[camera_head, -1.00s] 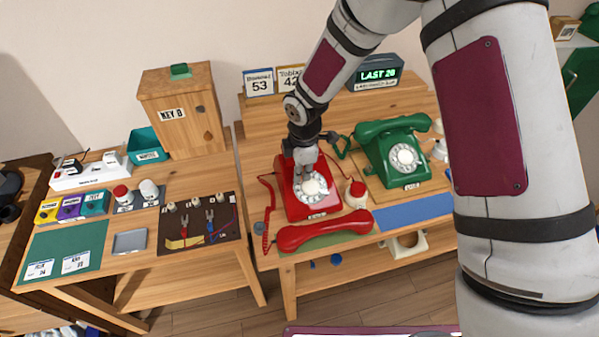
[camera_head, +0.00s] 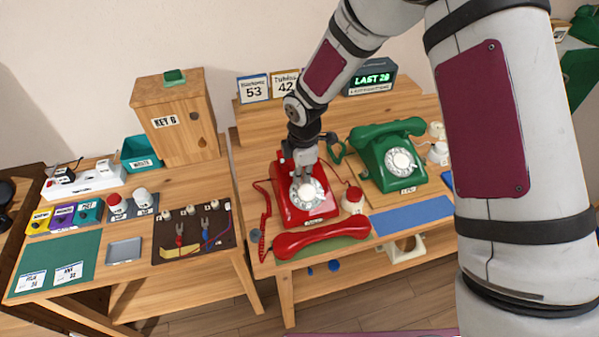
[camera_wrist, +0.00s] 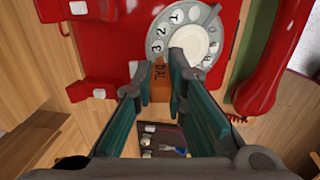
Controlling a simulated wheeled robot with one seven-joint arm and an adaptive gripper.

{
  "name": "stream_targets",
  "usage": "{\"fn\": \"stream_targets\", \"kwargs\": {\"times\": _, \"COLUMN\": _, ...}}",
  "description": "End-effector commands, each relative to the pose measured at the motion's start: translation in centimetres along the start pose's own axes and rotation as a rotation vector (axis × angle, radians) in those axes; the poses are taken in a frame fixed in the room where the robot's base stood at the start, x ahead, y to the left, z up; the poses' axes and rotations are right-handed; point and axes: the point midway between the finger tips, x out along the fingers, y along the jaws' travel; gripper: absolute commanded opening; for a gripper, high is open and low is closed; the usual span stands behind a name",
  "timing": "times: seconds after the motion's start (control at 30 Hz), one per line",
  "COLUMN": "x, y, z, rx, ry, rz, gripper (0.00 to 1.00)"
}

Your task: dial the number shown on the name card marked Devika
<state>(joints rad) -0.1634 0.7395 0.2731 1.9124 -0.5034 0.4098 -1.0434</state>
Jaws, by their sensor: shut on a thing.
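The red phone (camera_head: 289,207) stands on the middle table; its white dial (camera_head: 308,194) faces up and also shows in the wrist view (camera_wrist: 160,18). Its red handset (camera_head: 322,238) lies off the phone on a green mat in front. My gripper (camera_head: 304,170) is over the dial. In the wrist view its fingers (camera_wrist: 160,64) are shut on an orange-brown piece with dark lettering (camera_wrist: 159,83), its tip close to the dial's edge; I cannot tell if it touches. Two name cards stand behind, showing 53 (camera_head: 253,90) and 42 (camera_head: 285,86); I cannot read Devika on either.
A dark display (camera_head: 371,80) reads LAST and a number. The left table holds a wooden key box (camera_head: 172,115), a tool board and two small cards (camera_head: 69,273).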

Motion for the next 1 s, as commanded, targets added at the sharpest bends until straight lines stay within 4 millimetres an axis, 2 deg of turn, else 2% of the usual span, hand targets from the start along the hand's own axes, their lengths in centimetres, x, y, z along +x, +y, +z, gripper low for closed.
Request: {"fn": "stream_targets", "kwargs": {"times": 1.0, "x": 0.0, "y": 0.0, "z": 2.3, "rx": 0.001, "ry": 0.000, "rz": 0.000, "gripper": 0.00}}
